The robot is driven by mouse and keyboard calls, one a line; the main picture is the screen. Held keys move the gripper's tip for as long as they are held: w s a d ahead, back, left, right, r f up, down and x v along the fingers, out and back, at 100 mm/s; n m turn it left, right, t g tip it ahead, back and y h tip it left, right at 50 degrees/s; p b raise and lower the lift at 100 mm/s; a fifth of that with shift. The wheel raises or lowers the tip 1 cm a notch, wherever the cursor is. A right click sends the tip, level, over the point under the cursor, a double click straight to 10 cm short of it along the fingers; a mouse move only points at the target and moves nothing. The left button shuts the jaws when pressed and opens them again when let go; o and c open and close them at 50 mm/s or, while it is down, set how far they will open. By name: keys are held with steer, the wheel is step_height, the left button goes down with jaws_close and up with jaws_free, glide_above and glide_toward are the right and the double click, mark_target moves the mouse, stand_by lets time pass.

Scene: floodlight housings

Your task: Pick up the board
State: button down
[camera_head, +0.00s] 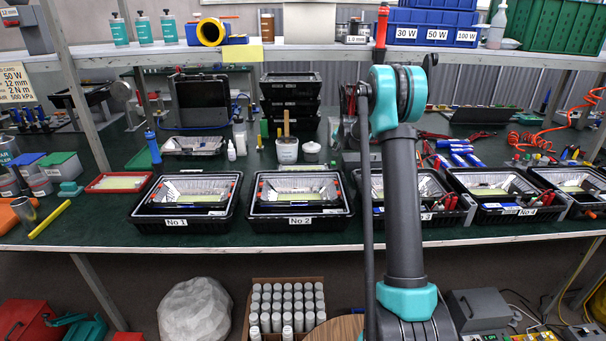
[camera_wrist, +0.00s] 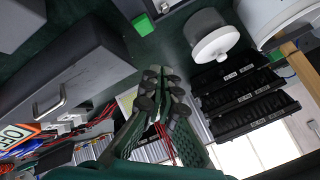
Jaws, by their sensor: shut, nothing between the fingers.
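Pale yellow-green flat boards show in several places, and I cannot tell which one the task means. One board (camera_head: 119,183) lies in a shallow red tray at the left of the bench. Others appear inside the silver housings in the black trays No 1 (camera_head: 175,222) and No 2 (camera_head: 299,221). My gripper (camera_wrist: 165,78) shows in the wrist view, its fingertips together with nothing held between them. No board is clearly visible near its tips. In the head view my arm hides the gripper and part of tray No 3.
Black stacked trays (camera_wrist: 243,98), a white pot (camera_wrist: 212,37) and a grey box with a handle (camera_wrist: 68,82) are around my gripper in the wrist view. A shelf (camera_head: 290,55) with bottles and blue bins (camera_head: 430,27) runs above the bench.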

steer(key=c, duration=1.9)
jaws_free()
steer(key=shift+w+a, duration=0.15)
steer(key=shift+a, duration=0.15)
steer(key=shift+c, duration=0.2)
steer(key=shift+o, duration=0.5)
steer(key=a+m+g, duration=0.1)
steer(key=a, duration=0.1)
steer(key=w+a+g, duration=0.1)
steer(key=shift+a+f+m+h, duration=0.1)
steer(key=shift+a+m+h, duration=0.2)
steer(key=shift+a+m, duration=0.1)
steer(key=s+a+r+m+g+h, duration=0.5)
steer(key=s+a+r+m+g, duration=0.15)
steer(key=a+r+m, duration=0.2)
glide_toward(324, 167)
steer(key=shift+g, duration=0.35)
steer(key=s, duration=0.5)
steer(key=shift+s+d+f, duration=0.15)
steer(key=shift+d, duration=0.15)
steer(key=shift+x, duration=3.1)
